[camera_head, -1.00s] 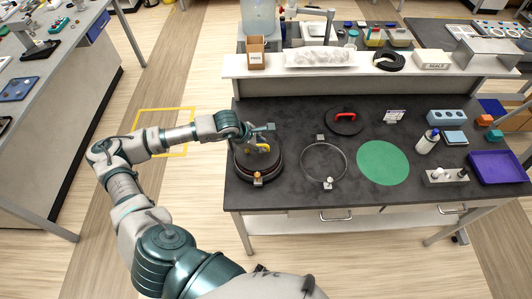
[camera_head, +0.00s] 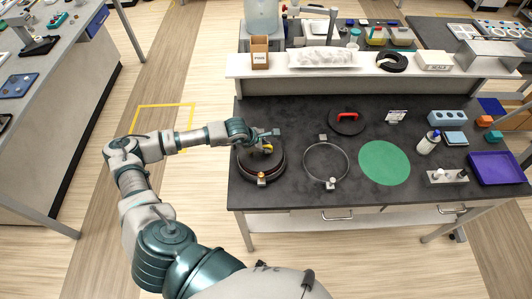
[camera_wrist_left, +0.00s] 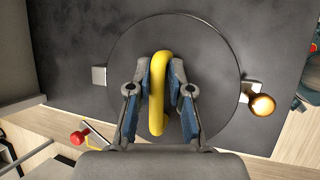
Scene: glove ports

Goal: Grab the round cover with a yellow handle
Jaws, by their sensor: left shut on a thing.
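The round dark cover (camera_head: 264,166) with a yellow handle sits at the left end of the dark bench, on a round base with a clamp at its front. In the left wrist view the cover (camera_wrist_left: 215,50) fills the middle, and its yellow handle (camera_wrist_left: 158,90) stands between my fingers. My left gripper (camera_head: 266,142) reaches in from the left over the cover. In the left wrist view my left gripper (camera_wrist_left: 160,95) is shut on the yellow handle, one finger on each side. I cannot tell whether the cover is lifted. My right gripper is not in view.
A similar cover with a red handle (camera_head: 347,119) lies behind. A clamp ring (camera_head: 348,165) and a green disc (camera_head: 384,162) lie to the right. A bottle (camera_head: 428,142), a white block (camera_head: 447,177) and a purple tray (camera_head: 497,167) stand further right. A shelf (camera_head: 320,70) runs along the back.

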